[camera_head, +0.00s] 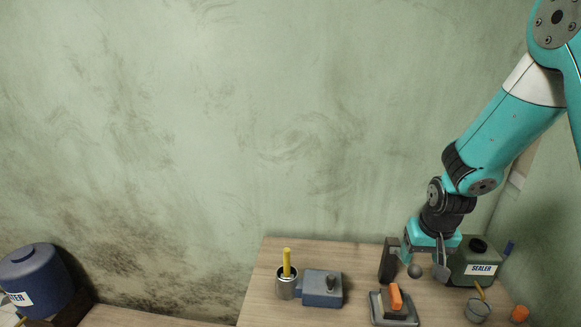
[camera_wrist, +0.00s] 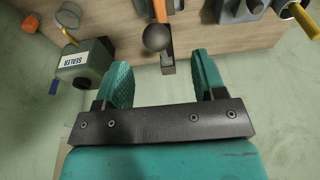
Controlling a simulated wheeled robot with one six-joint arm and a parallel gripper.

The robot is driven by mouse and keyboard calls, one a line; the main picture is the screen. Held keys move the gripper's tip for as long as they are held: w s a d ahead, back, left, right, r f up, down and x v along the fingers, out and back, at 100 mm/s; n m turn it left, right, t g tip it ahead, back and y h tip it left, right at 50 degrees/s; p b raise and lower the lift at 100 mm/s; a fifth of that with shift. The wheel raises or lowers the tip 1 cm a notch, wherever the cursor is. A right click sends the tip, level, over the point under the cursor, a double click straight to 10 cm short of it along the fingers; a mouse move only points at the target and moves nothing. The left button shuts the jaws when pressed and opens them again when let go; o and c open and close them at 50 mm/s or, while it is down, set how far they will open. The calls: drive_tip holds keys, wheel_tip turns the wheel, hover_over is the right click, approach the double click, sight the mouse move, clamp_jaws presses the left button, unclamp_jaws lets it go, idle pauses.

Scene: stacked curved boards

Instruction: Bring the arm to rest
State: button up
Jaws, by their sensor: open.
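My arm (camera_head: 507,130) reaches down from the upper right in the head view. My gripper (camera_head: 427,266) hangs over the right part of the wooden table (camera_head: 258,300), its jaws apart. In the wrist view both teal fingers of my gripper (camera_wrist: 162,68) show, with a clear gap between them and nothing gripped. Whether a finger touches anything there I cannot tell.
A green sealer can (camera_head: 473,268) stands close to my gripper's right. A dark upright piece (camera_head: 388,262) stands at its left, an orange block (camera_head: 396,297) in front. A metal cup (camera_head: 287,285) and blue-grey box (camera_head: 322,289) stand further left. The wall above is bare.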

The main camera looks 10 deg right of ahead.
drive_tip(key=s+a+r+n+y+b, duration=0.2)
drive_tip(key=s+a+r, duration=0.2)
drive_tip(key=a, duration=0.4)
drive_tip(key=s+a+r+n+y+b, duration=0.1)
drive_tip(key=s+a+r+n+b, duration=0.2)
drive_tip(key=a, duration=0.4)
drive_tip(key=s+a+r+n+g+y+b, duration=0.1)
drive_tip(key=s+a+r+n, duration=0.1)
drive_tip(key=s, duration=0.5)
drive_tip(key=s+a+r+n+g, duration=0.1)
drive_tip(key=s+a+r+n, duration=0.1)
drive_tip(key=s+a, duration=0.3)
drive_tip(key=s+n, duration=0.1)
drive_tip(key=s, duration=0.1)
drive_tip(key=shift+s+y+b, duration=0.3)
drive_tip(key=shift+y+b, duration=0.05)
drive_tip(key=shift+y, duration=0.05)
drive_tip(key=shift+r, duration=0.1)
